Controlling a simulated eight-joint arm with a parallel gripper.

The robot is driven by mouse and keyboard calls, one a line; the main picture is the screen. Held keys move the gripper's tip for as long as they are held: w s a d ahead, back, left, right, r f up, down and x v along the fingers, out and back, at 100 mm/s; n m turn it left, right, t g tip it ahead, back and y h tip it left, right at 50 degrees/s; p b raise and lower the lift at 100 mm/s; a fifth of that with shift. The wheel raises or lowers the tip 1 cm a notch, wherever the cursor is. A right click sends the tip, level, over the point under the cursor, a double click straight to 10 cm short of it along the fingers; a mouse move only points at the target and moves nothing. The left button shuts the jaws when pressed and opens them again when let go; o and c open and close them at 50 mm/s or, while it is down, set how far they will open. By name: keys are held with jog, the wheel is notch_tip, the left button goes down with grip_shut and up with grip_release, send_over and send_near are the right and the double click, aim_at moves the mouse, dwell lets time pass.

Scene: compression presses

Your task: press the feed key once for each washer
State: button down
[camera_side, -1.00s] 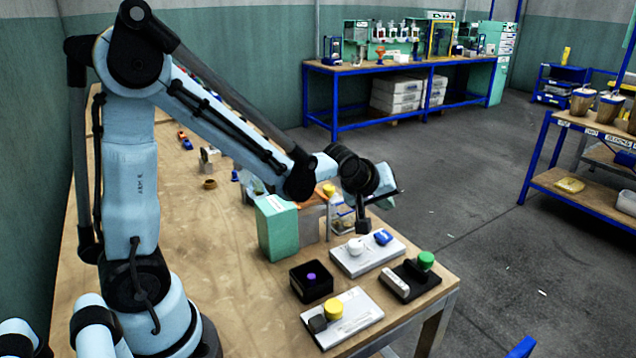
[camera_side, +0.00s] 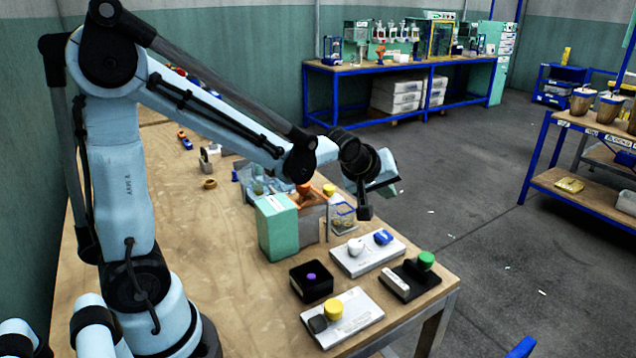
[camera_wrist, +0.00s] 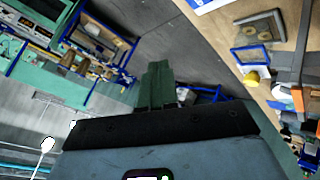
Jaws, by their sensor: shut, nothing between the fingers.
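My gripper (camera_side: 364,213) is shut and empty, in the air above the far end of the button group; in the wrist view its fingers (camera_wrist: 157,85) are together. Below it is a pale plate (camera_side: 350,268) with a white knob (camera_side: 355,246) and a blue button (camera_side: 383,237). A black plate (camera_side: 408,290) carries a green button (camera_side: 426,259). A black box (camera_side: 299,290) has a purple button (camera_side: 311,276). A nearer pale plate (camera_side: 350,333) carries a yellow button (camera_side: 333,310) and a black knob (camera_side: 317,324). I cannot tell which is the feed key.
The wooden bench (camera_side: 220,285) is bare nearer my base. Its right edge lies just past the black plate.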

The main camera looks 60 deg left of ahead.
aim_at(380, 236)
jog(key=shift+r, duration=0.5)
jog(key=shift+f, duration=0.1)
jog(key=shift+f, duration=4.3)
jog(key=shift+f, duration=0.1)
jog(key=shift+f, duration=0.35)
jog(key=shift+f, duration=0.5)
jog(key=shift+r, duration=0.95)
